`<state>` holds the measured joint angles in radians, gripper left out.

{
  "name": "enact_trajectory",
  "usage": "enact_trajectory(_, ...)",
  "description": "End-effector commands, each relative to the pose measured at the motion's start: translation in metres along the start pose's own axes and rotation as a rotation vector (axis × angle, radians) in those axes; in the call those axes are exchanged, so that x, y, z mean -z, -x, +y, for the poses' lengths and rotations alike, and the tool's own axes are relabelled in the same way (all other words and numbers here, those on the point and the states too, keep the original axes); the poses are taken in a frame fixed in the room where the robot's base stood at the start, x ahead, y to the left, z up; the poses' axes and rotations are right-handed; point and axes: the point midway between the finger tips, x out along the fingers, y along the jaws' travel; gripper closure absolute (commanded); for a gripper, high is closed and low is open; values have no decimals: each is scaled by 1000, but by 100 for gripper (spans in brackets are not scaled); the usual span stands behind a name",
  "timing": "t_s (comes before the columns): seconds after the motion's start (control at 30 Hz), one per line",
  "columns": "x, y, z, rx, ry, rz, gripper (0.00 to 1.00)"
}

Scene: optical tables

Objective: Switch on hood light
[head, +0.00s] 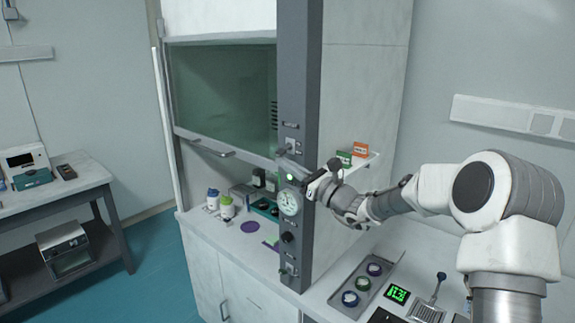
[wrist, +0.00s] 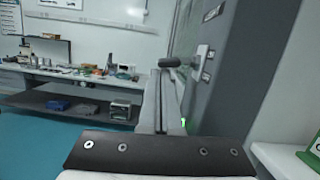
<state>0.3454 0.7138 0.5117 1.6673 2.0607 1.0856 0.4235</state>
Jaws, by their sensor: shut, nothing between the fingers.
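The fume hood (head: 225,90) has a grey front post (head: 299,80) that carries its controls. A small upper switch (head: 290,145) sits on the post, above a green indicator (head: 290,178), a round gauge (head: 289,203), a black knob (head: 288,237) and a lower switch (head: 288,270). In the wrist view the upper switch (wrist: 200,57) has a lever sticking out to the left. My gripper (head: 283,160) is shut and empty, close below the upper switch. In the wrist view its fingers (wrist: 168,85) lie just under the lever; I cannot tell whether they touch. The hood interior looks dim.
The partly raised sash (head: 222,150) has a handle at its lower edge. Small boxes (head: 360,149) sit on a side shelf.

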Motion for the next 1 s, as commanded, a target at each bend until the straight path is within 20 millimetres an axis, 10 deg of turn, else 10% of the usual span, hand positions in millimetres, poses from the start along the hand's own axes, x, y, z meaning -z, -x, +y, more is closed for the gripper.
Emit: enact_trajectory(1.0, -17, -2, 6, 38, -152, 0, 100)
